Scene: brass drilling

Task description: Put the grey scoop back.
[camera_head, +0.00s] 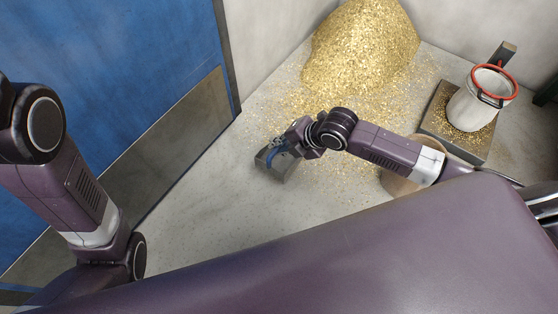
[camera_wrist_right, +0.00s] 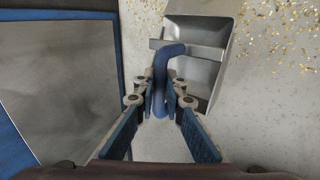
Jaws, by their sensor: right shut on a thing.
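The grey scoop (camera_wrist_right: 203,35) has an open metal pan and a blue handle (camera_wrist_right: 160,80). In the right wrist view my right gripper (camera_wrist_right: 162,98) is shut on the blue handle, with a finger on each side of it. The pan extends beyond the fingers and looks empty. In the head view the scoop (camera_head: 275,162) hangs at or just above the pale floor, left of the gold pile; I cannot tell if it touches. My right gripper (camera_head: 290,146) is partly hidden there. My left arm is at the left, but its gripper is out of view.
A pile of gold chips (camera_head: 362,45) lies against the back wall, with chips scattered around it. A tan round container (camera_head: 398,181) is partly behind my right arm. A blue door (camera_head: 110,60) stands at left.

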